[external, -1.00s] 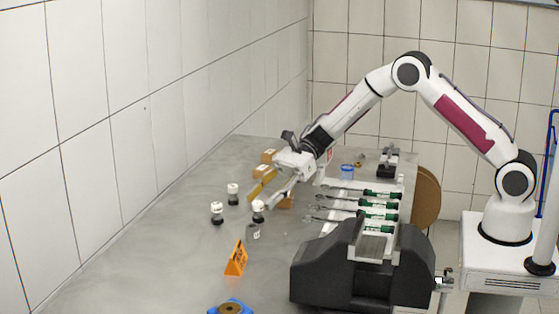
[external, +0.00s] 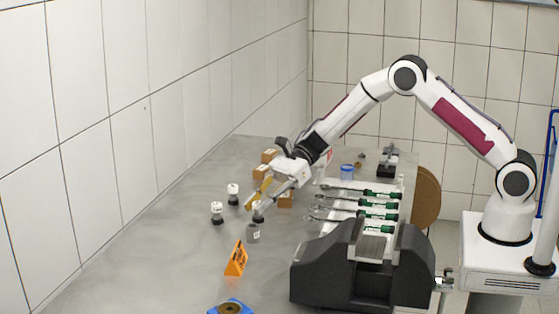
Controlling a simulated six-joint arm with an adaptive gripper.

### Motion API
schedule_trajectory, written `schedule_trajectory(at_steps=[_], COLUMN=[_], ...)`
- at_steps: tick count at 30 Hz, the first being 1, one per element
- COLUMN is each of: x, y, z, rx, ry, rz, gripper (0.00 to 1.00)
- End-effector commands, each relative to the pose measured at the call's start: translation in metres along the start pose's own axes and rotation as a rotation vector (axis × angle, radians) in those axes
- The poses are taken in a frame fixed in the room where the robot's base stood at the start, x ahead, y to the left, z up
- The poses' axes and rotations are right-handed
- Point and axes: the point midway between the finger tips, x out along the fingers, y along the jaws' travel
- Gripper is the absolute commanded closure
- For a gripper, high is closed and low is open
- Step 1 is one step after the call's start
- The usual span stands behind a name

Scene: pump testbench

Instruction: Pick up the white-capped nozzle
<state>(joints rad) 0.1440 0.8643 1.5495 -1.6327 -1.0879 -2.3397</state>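Several small nozzles with white caps and black lower parts stand on the grey table. One (external: 233,194) is at the back left and one (external: 217,212) is at the front left. A third (external: 258,214) is at my gripper (external: 253,207), its white cap mostly hidden by a finger. My gripper points down and left with its fingers spread apart, around or just in front of this third nozzle; I cannot tell whether they touch it.
A grey cylinder (external: 253,233) stands just in front of the third nozzle. An orange sign (external: 236,259) and a blue part (external: 230,307) are nearer the front. Green-handled wrenches (external: 380,204) and a black vise (external: 330,270) are at the right.

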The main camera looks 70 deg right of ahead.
Motion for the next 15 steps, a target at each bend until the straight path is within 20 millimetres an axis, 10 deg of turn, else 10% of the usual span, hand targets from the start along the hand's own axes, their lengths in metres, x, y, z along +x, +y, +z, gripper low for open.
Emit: schedule_trajectory(at_steps=[15], x=[-0.0031], y=[-0.0003], z=[0.0077], rx=[-0.001], ry=[-0.001], rz=[0.0], gripper=[1.0])
